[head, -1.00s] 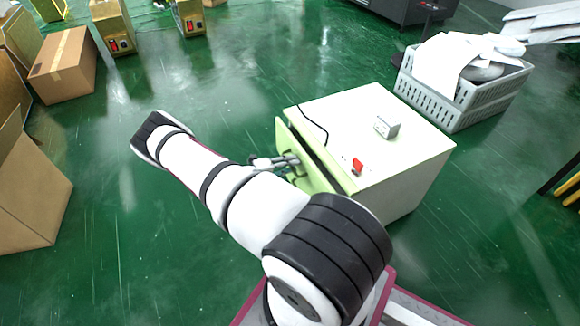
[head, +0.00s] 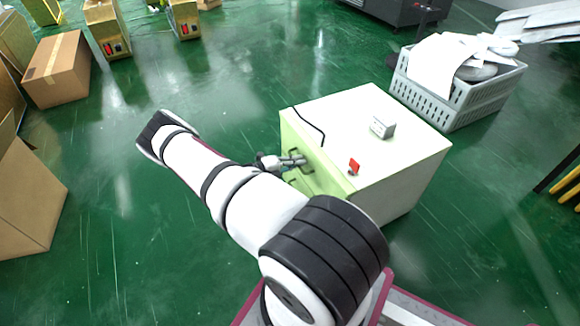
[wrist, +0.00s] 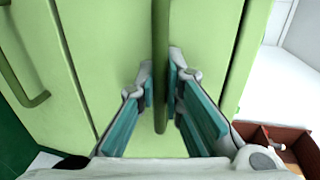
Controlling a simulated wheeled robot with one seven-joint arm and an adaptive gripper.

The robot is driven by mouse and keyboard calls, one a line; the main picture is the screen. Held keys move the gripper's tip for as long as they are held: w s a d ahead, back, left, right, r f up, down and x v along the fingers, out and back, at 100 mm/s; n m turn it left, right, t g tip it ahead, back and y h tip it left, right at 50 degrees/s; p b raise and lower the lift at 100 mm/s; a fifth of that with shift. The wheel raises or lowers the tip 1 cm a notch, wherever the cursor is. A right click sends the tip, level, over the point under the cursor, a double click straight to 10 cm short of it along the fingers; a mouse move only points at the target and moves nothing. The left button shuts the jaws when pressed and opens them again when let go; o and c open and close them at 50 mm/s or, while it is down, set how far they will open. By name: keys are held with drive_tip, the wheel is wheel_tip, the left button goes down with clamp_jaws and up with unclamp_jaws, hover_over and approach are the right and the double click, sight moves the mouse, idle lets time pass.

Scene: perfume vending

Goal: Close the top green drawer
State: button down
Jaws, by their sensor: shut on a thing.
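The white cabinet (head: 368,132) stands on the floor with green drawer fronts facing left. The top green drawer (head: 318,166) sits flush or nearly flush with the cabinet in the head view; no wide gap shows. In the wrist view its front (wrist: 205,40) fills the middle, with a green bar handle (wrist: 161,70) running up and down the picture. My gripper (head: 297,161) is at that handle; in the wrist view its fingers (wrist: 161,88) are on both sides of the bar, shut on it. A lower drawer's handle (wrist: 38,98) shows at left.
A red item (head: 354,166) and a small grey box (head: 382,127) lie on the cabinet top, with a black cable (head: 310,125). A grey crate (head: 455,95) stands behind the cabinet. Cardboard boxes (head: 58,70) stand at left. Green floor between is clear.

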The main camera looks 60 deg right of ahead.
drive_tip(key=c, duration=1.7)
unclamp_jaws()
drive_tip(key=shift+s+d, duration=0.15)
drive_tip(key=shift+d, duration=0.05)
drive_tip(key=v, duration=1.2)
drive_tip(key=shift+f, duration=0.1)
